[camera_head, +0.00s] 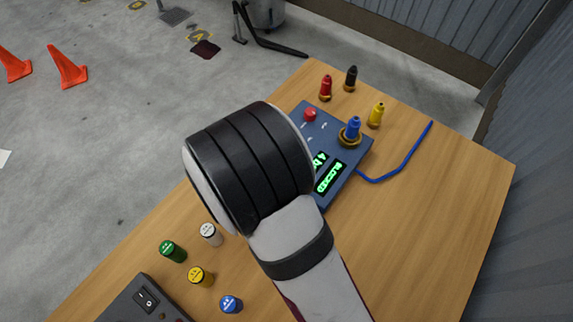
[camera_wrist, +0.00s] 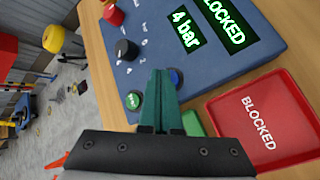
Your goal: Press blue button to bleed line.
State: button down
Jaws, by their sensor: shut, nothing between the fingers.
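The blue control panel (camera_head: 354,159) stands on the wooden table. In the wrist view the panel (camera_wrist: 175,30) shows displays reading "4 bar" (camera_wrist: 184,31) and "BLOCKED" (camera_wrist: 224,22). The blue button (camera_wrist: 177,77) is near the panel's lower edge, partly hidden behind my fingers. A green button (camera_wrist: 133,100) sits to its left. My gripper (camera_wrist: 159,73) is shut and empty, its teal fingertips overlapping the button's left side in the picture. I cannot tell whether they touch it. In the head view my arm hides the gripper and the blue button.
A black knob (camera_wrist: 126,50) and red button (camera_wrist: 113,15) are on the panel. A red tray marked "BLOCKED" (camera_wrist: 290,139) lies beside it. A blue fitting (camera_head: 354,127), a yellow fitting (camera_head: 376,114) and blue hose (camera_head: 406,163) are at the panel's far side. The table's right side is clear.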

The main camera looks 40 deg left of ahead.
jog(key=shift+f, duration=0.45)
dwell(0.3)
jog(key=shift+r, duration=0.9)
jog(key=shift+r, duration=2.5)
